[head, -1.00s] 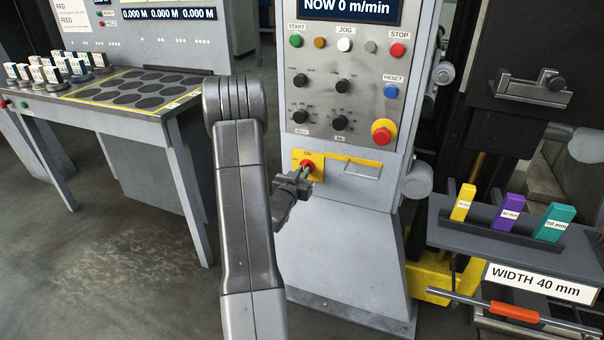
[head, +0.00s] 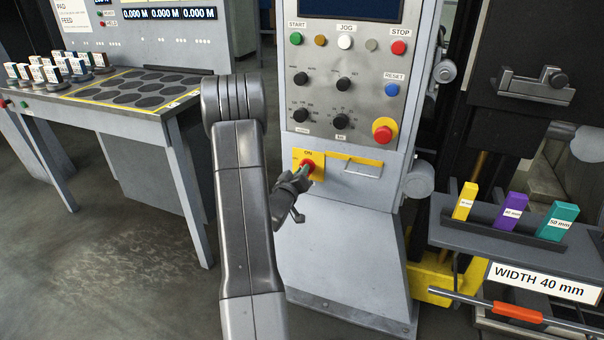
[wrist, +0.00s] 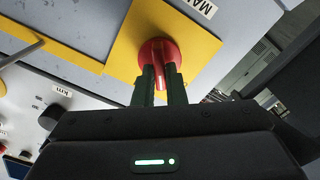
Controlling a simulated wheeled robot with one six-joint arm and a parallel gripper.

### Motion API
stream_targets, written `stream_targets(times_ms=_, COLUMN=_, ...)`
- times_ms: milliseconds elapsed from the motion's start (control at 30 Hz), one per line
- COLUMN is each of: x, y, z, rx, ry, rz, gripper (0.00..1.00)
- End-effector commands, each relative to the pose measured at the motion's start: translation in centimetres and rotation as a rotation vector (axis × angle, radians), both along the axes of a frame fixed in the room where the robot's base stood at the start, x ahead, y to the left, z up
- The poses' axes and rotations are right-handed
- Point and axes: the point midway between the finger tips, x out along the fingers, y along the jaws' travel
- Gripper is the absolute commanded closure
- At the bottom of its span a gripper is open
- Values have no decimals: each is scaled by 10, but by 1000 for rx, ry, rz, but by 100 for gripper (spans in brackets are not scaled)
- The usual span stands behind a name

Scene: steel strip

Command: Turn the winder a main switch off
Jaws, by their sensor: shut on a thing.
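The main switch is a red rotary knob (head: 307,166) on a yellow plate (head: 318,158) low on the grey winder cabinet, with "ON" printed above it. In the wrist view the red knob (wrist: 158,57) stands out from its yellow plate (wrist: 190,27). My gripper (head: 302,172) is at the knob, and its two dark green fingers (wrist: 160,86) are shut on the knob's grip from both sides. The fingers hide part of the knob. In the head view my gripper is rolled at a slant. The display (head: 347,8) above the panel is dark.
Above the switch are a red emergency button (head: 382,133), several selector knobs and push buttons. A yellow-edged holder (head: 362,168) sits just right of the switch. A rack with coloured width blocks (head: 510,212) stands at right, a table (head: 100,100) at left.

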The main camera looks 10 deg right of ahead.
Motion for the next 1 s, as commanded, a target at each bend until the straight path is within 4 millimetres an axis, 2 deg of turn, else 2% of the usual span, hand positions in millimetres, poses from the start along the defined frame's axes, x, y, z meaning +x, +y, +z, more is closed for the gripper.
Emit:
stream_targets(times_ms=600, x=1, y=2, z=-2, rx=-480, ry=325, rz=1, gripper=100)
stream_targets(times_ms=1000, x=1, y=2, z=-4, rx=-710, ry=483, rz=2, gripper=100)
